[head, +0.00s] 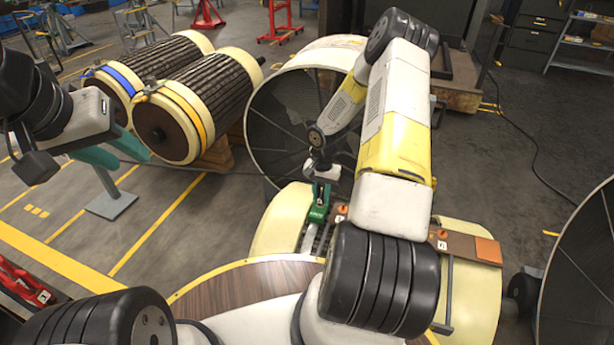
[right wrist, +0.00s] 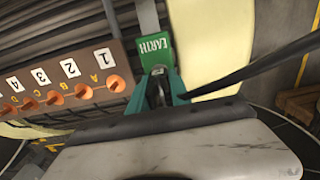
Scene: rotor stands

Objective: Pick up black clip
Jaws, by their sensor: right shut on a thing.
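My right gripper (right wrist: 160,92) is shut with its teal fingers around a small dark piece, which I take for the black clip (right wrist: 157,88); most of it is hidden between the fingers. In the head view, my right gripper (head: 321,188) reaches down to the green block (head: 317,213) on the cream rotor stand. The clip is too small to make out there. My left gripper (head: 121,150) is at the left, with its teal fingers apart and empty, away from the stand.
A black cable-like strip (right wrist: 250,70) runs from the gripper to the right. Two dark ribbed rotors (head: 215,90) stand at the left. Open floor (head: 170,215) lies between.

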